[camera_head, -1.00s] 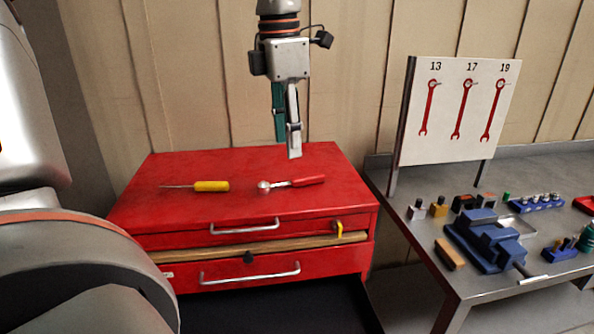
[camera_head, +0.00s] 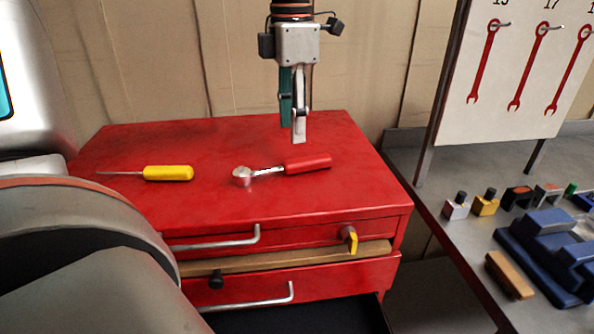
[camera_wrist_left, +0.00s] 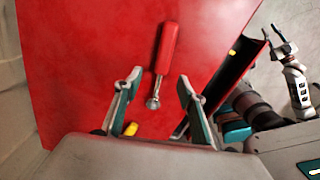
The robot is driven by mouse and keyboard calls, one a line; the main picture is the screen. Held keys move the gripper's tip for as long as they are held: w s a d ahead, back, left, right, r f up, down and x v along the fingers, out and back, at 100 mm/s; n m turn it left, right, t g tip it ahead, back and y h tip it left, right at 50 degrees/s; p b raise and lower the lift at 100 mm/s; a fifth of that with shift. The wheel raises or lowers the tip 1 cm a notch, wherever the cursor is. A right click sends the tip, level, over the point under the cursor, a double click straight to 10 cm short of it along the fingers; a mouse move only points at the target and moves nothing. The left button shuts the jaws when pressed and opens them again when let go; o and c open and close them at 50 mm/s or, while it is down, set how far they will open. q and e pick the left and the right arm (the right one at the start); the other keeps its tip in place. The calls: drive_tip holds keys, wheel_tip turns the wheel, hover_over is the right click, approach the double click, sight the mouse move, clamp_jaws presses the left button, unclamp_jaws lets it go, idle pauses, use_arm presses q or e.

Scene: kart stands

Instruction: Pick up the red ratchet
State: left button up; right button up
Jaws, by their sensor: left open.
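The red ratchet (camera_head: 307,163), with a red handle and a silver head, lies on top of the red tool chest (camera_head: 230,208). My left gripper (camera_head: 293,132) is open and empty, pointing down; in the head view it shows just above and behind the handle. In the left wrist view the ratchet (camera_wrist_left: 168,45) lies below the left gripper (camera_wrist_left: 158,82), its silver head in line with the gap between the open fingers and its handle stretching beyond the fingertips. My right gripper (camera_wrist_left: 285,42) shows at the right of the left wrist view, fingers apart, away from the chest top.
A yellow-handled screwdriver (camera_head: 168,173) lies left of the ratchet on the chest. A yellow key or tag (camera_head: 351,240) sits at the chest's front. At right a grey workbench (camera_head: 450,232) holds a blue vise (camera_head: 550,250), small blocks and a white wrench board (camera_head: 500,100).

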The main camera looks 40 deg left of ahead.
sight(291, 162)
use_arm(q)
drive_tip(key=f, duration=0.6)
drive_tip(key=shift+s+d+f, duration=0.1)
drive_tip(key=shift+s+f, duration=0.2)
drive_tip(key=shift+s, duration=0.1)
drive_tip(key=shift+f, duration=0.6)
clamp_jaws()
